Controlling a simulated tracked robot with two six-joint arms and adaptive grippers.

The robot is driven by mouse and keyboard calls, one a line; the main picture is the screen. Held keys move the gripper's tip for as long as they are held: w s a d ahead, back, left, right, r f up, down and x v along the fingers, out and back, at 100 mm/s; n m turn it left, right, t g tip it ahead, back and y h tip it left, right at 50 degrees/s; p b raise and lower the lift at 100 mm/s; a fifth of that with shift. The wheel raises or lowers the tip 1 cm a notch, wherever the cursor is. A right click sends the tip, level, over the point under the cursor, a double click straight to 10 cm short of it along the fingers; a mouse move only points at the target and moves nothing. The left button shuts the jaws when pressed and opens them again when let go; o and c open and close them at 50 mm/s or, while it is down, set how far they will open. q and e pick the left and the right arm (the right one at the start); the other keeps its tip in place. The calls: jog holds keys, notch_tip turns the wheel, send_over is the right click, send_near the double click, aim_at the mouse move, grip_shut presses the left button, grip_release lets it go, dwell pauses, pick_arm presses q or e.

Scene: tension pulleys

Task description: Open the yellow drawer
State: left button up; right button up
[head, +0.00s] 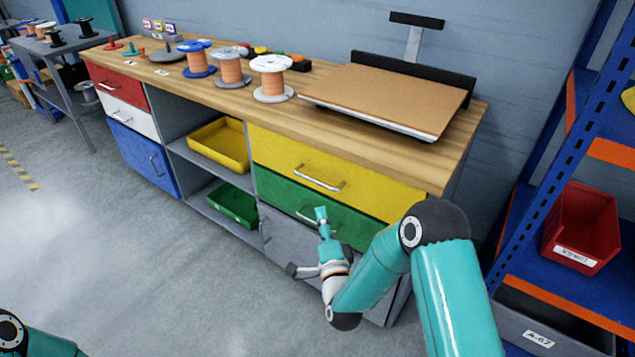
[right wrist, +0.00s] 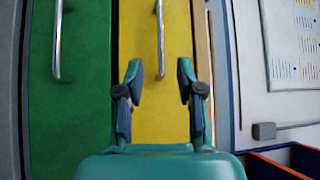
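The yellow drawer (head: 335,165) is in the upper right of the workbench and looks closed. Its silver bar handle (head: 319,178) is on its front. In the right wrist view the yellow front (right wrist: 177,45) stands upright, with the handle (right wrist: 160,45) between and ahead of my fingertips. My right gripper (head: 307,242) is open and empty, in front of the lower drawers in the head view. The right wrist view shows its two fingers (right wrist: 158,70) spread apart, not closed on the handle. My left arm shows only at the bottom left; its gripper is out of view.
A green drawer (head: 360,222) with its own handle (right wrist: 57,40) lies directly below. A blue rack with a red bin (head: 582,228) is at the right. The floor (head: 130,260) at left is clear.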

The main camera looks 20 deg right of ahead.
aim_at(313, 181)
jog(key=w, duration=0.4)
jog(key=w+d+r, duration=0.1)
jog(key=w, duration=0.8)
jog(key=shift+w+d+r+b, duration=0.3)
jog(key=shift+r, duration=0.1)
grip_shut()
